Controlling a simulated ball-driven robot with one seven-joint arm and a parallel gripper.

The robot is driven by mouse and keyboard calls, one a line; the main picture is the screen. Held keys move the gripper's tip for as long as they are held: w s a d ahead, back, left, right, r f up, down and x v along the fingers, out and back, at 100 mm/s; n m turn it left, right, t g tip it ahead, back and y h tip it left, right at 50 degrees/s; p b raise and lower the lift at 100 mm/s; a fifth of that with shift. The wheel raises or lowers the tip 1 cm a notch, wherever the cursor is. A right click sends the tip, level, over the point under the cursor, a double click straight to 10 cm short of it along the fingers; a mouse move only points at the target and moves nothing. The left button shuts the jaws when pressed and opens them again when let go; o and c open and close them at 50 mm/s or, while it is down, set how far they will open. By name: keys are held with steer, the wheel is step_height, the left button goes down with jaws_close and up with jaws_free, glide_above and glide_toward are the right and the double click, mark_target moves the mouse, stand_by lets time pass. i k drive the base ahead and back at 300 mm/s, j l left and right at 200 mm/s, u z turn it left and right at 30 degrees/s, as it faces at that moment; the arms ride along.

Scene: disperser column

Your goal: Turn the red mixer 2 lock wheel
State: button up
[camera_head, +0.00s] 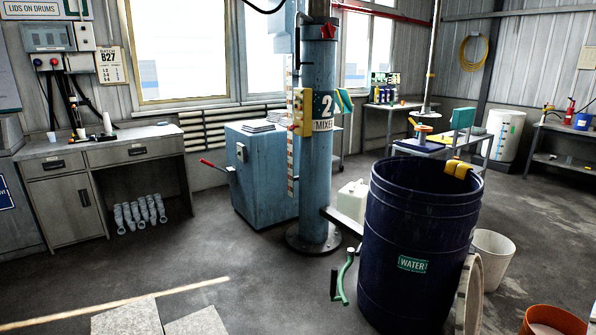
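The mixer 2 column (316,165) is a tall blue post standing on a round floor flange, with a "2 MIXER" label on it. A small red star-shaped part (328,30) sits near the column's top and looks like the lock wheel. Nothing visible touches it. A yellow control box (303,112) is on the column's left side, below the red part. My gripper does not show in this view.
A dark blue drum (412,264) labelled WATER stands in front right of the column. A green crank handle (345,276) is beside it. A blue cabinet (262,172) with a red-tipped lever stands left of the column. Floor at the front left is mostly clear.

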mark_target(328, 31)
steer(key=i, duration=1.05)
steer(key=i+u, duration=0.1)
steer(key=i, duration=0.9)
steer(key=i+l, duration=0.2)
steer(key=i, duration=0.8)
steer(key=i+l+u, duration=0.1)
steer(key=i, duration=0.95)
steer(key=i+l+u, duration=0.1)
steer(key=i+u, duration=0.15)
